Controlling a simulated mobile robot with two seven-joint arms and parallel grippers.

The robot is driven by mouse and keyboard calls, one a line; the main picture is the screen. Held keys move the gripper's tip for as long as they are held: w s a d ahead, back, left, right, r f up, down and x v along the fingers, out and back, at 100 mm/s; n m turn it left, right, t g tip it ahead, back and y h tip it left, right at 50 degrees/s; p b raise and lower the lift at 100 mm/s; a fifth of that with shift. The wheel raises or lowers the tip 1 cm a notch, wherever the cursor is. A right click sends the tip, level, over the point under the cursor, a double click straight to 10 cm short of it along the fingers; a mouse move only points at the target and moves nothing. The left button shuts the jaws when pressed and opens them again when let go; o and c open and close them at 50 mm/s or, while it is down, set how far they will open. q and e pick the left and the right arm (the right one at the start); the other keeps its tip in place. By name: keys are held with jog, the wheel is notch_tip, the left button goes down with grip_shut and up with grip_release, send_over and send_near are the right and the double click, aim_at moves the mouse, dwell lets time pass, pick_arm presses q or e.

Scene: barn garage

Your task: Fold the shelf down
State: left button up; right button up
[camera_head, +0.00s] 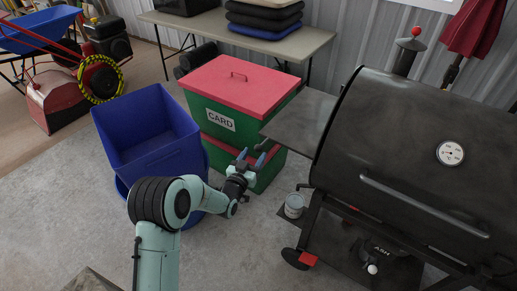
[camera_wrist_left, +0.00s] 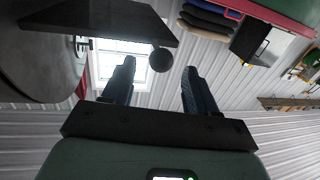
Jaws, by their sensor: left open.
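The shelf (camera_head: 302,121) is a flat dark panel on the left side of the black grill (camera_head: 405,150). It sticks out level from the grill toward the red-lidded box. It also shows as a dark slab (camera_wrist_left: 100,18) at the upper left of the left wrist view. My left gripper (camera_head: 251,158) is open and empty, below and just left of the shelf's near left corner in the head view. In the left wrist view its two fingers (camera_wrist_left: 159,75) point up, apart from the shelf. A dark round thing (camera_wrist_left: 160,60) shows between the fingertips. My right gripper is out of view.
A green box with a red lid (camera_head: 240,85), marked CARD, stands close behind my left gripper. A blue bin (camera_head: 147,133) stands left of it. A small can (camera_head: 294,206) sits under the shelf, beside the grill's leg. The floor in front is mostly clear.

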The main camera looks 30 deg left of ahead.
aim_at(256, 151)
pick_arm(q)
jog(key=shift+w+a, duration=0.15)
jog(key=shift+w, duration=1.05)
jog(key=shift+w+a, duration=0.15)
jog(key=shift+w, duration=1.05)
jog(key=shift+f, duration=0.1)
grip_shut()
